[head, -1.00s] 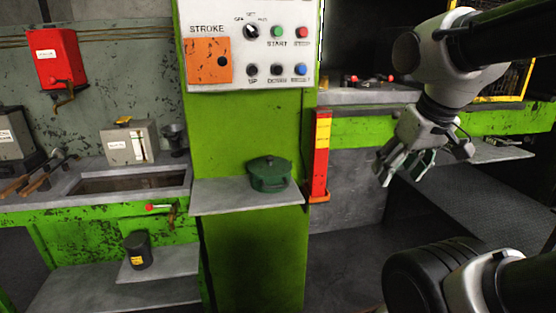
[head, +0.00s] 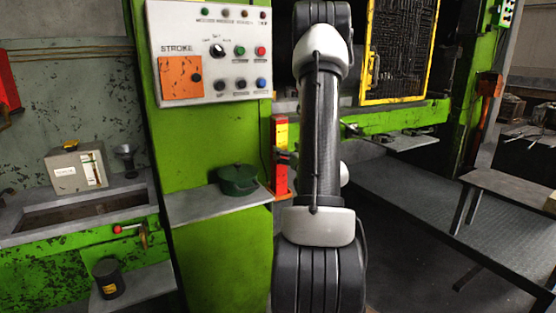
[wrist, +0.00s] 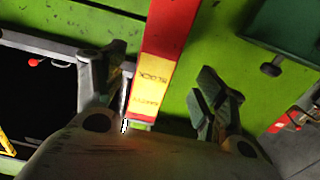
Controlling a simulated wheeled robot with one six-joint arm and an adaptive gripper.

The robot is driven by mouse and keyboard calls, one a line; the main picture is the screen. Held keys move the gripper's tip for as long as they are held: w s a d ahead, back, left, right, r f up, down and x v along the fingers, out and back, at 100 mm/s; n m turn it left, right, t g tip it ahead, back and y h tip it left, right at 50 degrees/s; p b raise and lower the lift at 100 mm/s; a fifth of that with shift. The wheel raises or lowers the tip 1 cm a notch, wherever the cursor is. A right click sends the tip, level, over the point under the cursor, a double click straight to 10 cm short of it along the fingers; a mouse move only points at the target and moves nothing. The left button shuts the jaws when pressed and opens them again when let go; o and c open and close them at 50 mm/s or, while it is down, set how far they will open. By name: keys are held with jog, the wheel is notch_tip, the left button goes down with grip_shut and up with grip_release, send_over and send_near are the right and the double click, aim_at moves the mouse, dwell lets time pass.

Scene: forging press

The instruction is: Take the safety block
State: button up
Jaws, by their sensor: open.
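The safety block (head: 281,132) is an upright red bar with a yellow label, standing in an orange holder against the right side of the green press column. In the wrist view the block (wrist: 166,38) shows large, with "BLOCK" readable on its label. My gripper (wrist: 160,88) is open, with one finger on each side of the block in that view and gaps between them. I cannot tell how far the block lies beyond the fingertips. In the head view my arm hides most of the gripper; a dark finger part crosses the block's right edge.
A shelf (head: 212,206) with a green lidded pot (head: 237,180) juts out left of the block. The control panel (head: 208,53) is above it. At right are a yellow-framed mesh guard (head: 397,48) and a grey table (head: 515,195).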

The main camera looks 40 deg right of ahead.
aim_at(282, 147)
jog(key=x, duration=0.7)
jog(key=shift+w+d, duration=0.2)
jog(key=shift+r, duration=0.1)
grip_shut()
